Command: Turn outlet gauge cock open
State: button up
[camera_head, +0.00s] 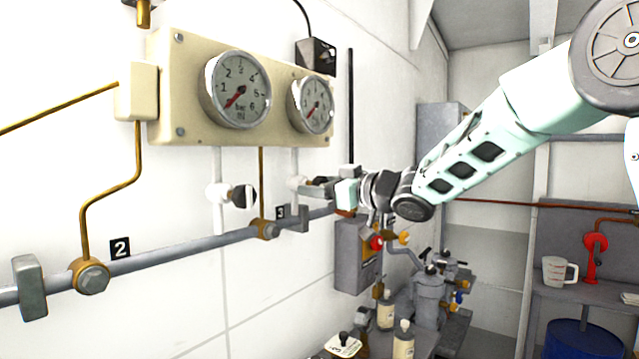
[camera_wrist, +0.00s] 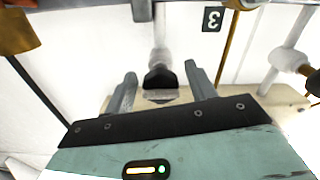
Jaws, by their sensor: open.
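Two round dial gauges sit on a cream panel; the left gauge (camera_head: 238,90) and the right gauge (camera_head: 311,104) each have a small cock on the pipe below. The right cock (camera_head: 297,182) is white and mostly hidden by my gripper (camera_head: 318,187). In the wrist view its black handle (camera_wrist: 160,77) lies between the two fingers of my gripper (camera_wrist: 160,74), which are apart with space on both sides. I cannot tell whether a finger touches it. The left cock (camera_head: 220,193) has a black handle (camera_head: 245,196); it also shows at the wrist view's right edge (camera_wrist: 288,59).
A grey horizontal pipe (camera_head: 180,258) with brackets runs along the white wall below the cocks. A black vertical rod (camera_head: 350,105) and a grey box (camera_head: 355,262) with a red knob (camera_head: 376,243) are close to my gripper. Bottles and machinery stand below.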

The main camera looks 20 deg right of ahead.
jog(key=shift+w+a, duration=0.1)
jog(key=c, duration=1)
jog(key=shift+n+b, duration=0.3)
jog(key=n+b, duration=0.3)
jog(key=shift+f, duration=0.2)
jog(key=n+b, duration=0.3)
jog(key=n, duration=0.2)
jog(key=shift+b, duration=0.35)
jog(key=n+b, duration=0.4)
jog(key=n, duration=0.1)
jog(key=shift+r+n+b, duration=0.2)
jog(key=shift+n+b, duration=1.05)
jog(key=shift+n, duration=0.85)
